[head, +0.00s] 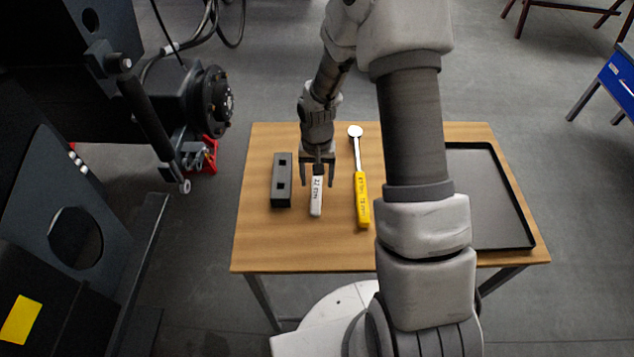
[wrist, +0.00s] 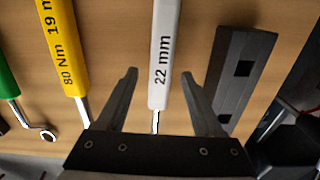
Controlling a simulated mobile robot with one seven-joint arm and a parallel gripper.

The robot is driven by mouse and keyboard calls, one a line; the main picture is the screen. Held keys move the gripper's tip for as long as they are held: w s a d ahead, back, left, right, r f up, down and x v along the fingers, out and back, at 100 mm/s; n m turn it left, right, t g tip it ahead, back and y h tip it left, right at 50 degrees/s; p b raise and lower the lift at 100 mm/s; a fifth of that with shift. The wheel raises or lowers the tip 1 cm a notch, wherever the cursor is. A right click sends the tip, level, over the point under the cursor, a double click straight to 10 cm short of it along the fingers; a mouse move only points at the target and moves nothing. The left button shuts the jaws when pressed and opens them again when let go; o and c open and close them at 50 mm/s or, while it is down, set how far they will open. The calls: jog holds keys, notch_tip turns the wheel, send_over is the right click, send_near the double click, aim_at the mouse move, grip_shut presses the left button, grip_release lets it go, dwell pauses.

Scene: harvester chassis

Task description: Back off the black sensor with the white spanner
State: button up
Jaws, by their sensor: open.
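The white spanner (head: 316,204) lies on the wooden table, its white handle towards my base. The wrist view shows its handle (wrist: 165,50) marked "22 mm", with a thin metal shaft below it. My gripper (head: 317,184) is open and points down over the handle. In the wrist view its two fingers (wrist: 160,74) stand apart on either side of the handle, with a gap on both sides. The spanner's far end is hidden by my gripper. I cannot pick out the black sensor with certainty; the dark machine at the left has several black parts.
A yellow wrench (head: 361,198) lies right of the spanner, and a black block with square holes (head: 282,180) lies left. A green-handled tool (wrist: 6,78) shows in the wrist view. A black tray (head: 490,243) is at the table's right. The harvester chassis with its hub (head: 215,97) stands left.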

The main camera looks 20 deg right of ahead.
jog(key=shift+c, duration=0.3)
grip_shut()
jog(key=shift+r, duration=0.1)
dwell(1.0)
